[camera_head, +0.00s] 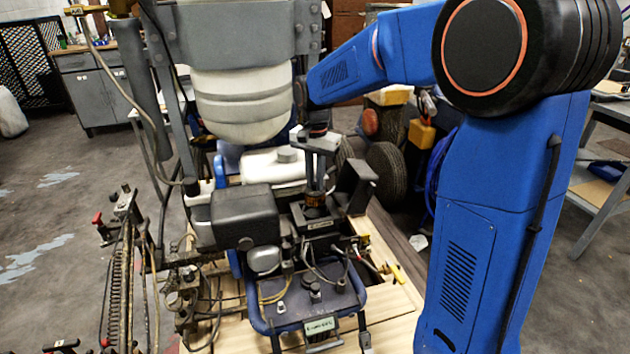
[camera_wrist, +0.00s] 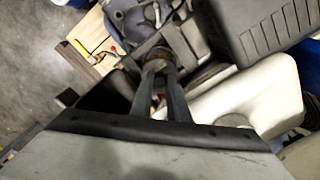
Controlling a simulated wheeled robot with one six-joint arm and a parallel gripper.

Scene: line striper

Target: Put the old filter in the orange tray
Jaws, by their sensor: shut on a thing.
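My gripper (camera_head: 316,188) points down over the engine, in the middle of the head view. Its two fingers are shut on the old filter (camera_head: 315,201), a small dark cylinder with a brownish-orange band. The filter is at the black engine housing, and I cannot tell whether it is seated or loose. In the wrist view my gripper's fingers (camera_wrist: 158,70) close in at the brownish filter (camera_wrist: 159,54), which they partly cover. I cannot make out an orange tray in either view.
A black ribbed cover (camera_head: 245,212) and a white tank (camera_head: 272,168) stand close to the left of the gripper. A black bracket (camera_head: 357,186) rises just to its right. Hoses and cables surround the engine. A yellow-handled tool (camera_head: 397,272) lies on the wooden boards at right.

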